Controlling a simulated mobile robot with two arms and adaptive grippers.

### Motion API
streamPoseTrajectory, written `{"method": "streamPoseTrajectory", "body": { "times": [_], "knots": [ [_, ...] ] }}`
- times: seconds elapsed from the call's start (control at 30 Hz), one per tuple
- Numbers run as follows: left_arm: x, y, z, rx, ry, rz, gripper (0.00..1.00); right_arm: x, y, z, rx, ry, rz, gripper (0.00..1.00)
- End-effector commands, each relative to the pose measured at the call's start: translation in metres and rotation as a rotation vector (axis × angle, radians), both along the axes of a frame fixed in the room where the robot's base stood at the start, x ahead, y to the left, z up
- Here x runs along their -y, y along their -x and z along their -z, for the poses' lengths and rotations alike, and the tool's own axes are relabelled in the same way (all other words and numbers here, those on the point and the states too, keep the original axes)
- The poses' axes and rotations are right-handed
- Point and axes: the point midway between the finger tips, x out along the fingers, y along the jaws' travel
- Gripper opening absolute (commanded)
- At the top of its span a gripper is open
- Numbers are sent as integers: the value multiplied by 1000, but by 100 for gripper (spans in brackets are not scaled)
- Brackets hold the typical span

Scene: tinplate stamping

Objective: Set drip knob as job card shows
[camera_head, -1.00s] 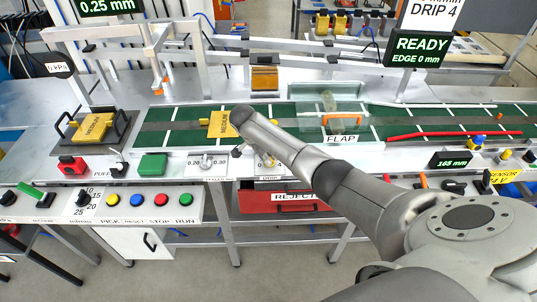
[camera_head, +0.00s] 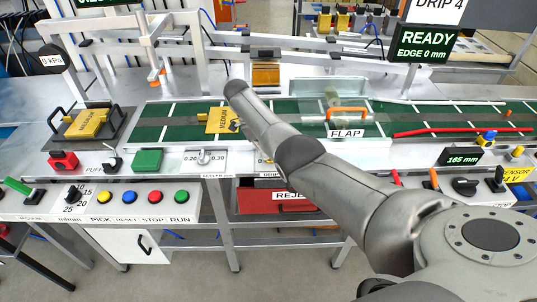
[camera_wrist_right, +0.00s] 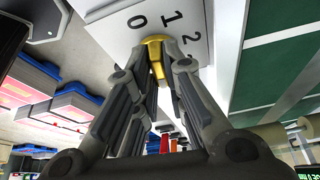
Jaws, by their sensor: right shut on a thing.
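A small yellow knob (camera_wrist_right: 155,48) shows in the right wrist view on a white dial plate (camera_wrist_right: 130,22) with the figures 0, 1 and 2 visible. The rest of the scale is hidden or out of frame. My right gripper (camera_wrist_right: 157,78) is shut on the knob, its fingers on either side. In the head view my right arm covers most of the drip dial and the gripper. The card (camera_head: 438,8) at the top right reads DRIP 4. My left gripper is not in view.
A READY sign (camera_head: 422,44) reads EDGE 0 mm. A red reject bin (camera_head: 270,199) is below. Buttons (camera_head: 130,197) line the front left.

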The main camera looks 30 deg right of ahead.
Motion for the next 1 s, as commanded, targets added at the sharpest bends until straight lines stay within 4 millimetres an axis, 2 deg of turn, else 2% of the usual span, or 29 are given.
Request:
{"method": "streamPoseTrajectory", "body": {
  "times": [0.13,0.63,0.67,0.8,1.0],
  "knots": [
    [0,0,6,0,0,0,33,1,0,1,-2,2,36,0],
    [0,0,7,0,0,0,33,2,0,-1,1,3,53,0],
    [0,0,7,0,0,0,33,2,0,-1,1,3,53,14],
    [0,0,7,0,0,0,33,1,0,-1,1,2,52,32],
    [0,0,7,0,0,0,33,1,0,-1,1,1,50,33]
  ]
}}
